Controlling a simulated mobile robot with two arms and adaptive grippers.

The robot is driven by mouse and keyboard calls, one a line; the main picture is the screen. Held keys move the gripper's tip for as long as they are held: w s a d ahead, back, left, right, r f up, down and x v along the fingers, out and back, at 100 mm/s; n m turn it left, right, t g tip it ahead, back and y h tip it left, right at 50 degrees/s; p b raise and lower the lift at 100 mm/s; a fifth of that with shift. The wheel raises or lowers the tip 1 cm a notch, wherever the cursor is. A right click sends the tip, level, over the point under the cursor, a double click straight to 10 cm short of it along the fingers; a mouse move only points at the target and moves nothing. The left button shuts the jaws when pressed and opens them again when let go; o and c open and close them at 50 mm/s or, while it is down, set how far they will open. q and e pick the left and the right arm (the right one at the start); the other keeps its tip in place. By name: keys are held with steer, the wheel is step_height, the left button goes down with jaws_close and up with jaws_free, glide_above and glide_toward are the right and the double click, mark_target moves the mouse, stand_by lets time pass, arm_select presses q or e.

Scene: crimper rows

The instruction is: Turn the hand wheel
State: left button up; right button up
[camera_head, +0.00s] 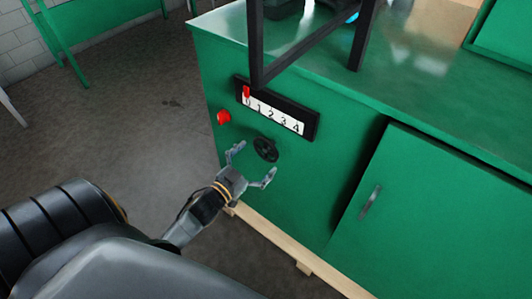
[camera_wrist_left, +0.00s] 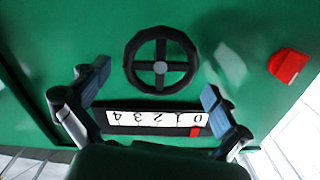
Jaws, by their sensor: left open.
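The black hand wheel (camera_head: 266,149) is on the front of the green cabinet, below a dial plate (camera_head: 274,111) marked 0 to 4. A red pointer (camera_head: 246,92) stands at 0. My left gripper (camera_head: 253,165) is open and empty, its fingers spread in front of the wheel, apart from it as far as I can tell. In the left wrist view the wheel (camera_wrist_left: 161,61) shows whole, with its spokes and grey hub, beyond the gap between the fingertips (camera_wrist_left: 150,85). The dial appears upside down there, its red pointer (camera_wrist_left: 195,132) at 0. My right gripper is not in view.
A red knob (camera_head: 223,117) sticks out left of the wheel. A black frame (camera_head: 310,45) stands above the dial. A cabinet door with a handle (camera_head: 370,201) is to the right. A wooden base rail (camera_head: 290,258) runs along the bottom.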

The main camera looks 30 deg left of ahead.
mark_target(264, 151)
arm_select(q)
steer(key=shift+w+d+b, duration=0.15)
steer(key=shift+w+b, duration=0.25)
steer(key=shift+w, duration=1.55)
steer(key=c, duration=0.9)
